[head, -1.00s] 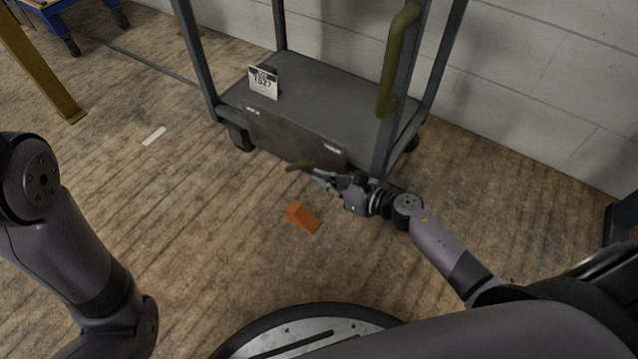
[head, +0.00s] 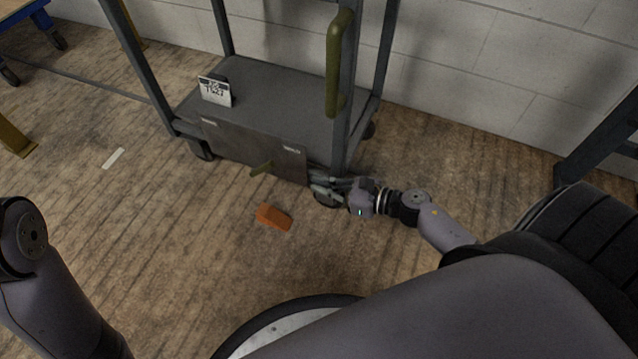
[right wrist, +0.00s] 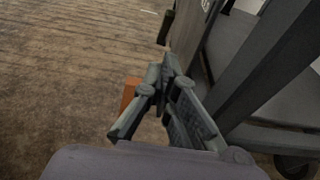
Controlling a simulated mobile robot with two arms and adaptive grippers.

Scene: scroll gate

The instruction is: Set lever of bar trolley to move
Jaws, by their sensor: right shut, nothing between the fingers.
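The bar trolley (head: 275,98) is a grey platform cart with upright posts. Its olive lever (head: 261,169) sticks out near the middle of the front plate (head: 230,143), between two small labels too small to read. The lever's tip also shows at the top of the right wrist view (right wrist: 166,27). My right gripper (head: 314,183) is shut and empty, low beside the plate's right end. It is to the right of the lever and apart from it. Its closed fingers also show in the right wrist view (right wrist: 168,72). My left gripper is out of view.
An orange block (head: 274,217) lies on the floor in front of the trolley, left of my right gripper. An olive handle (head: 339,62) is on the trolley's right post. A sign (head: 215,91) stands on the deck. The wooden floor at left is mostly clear.

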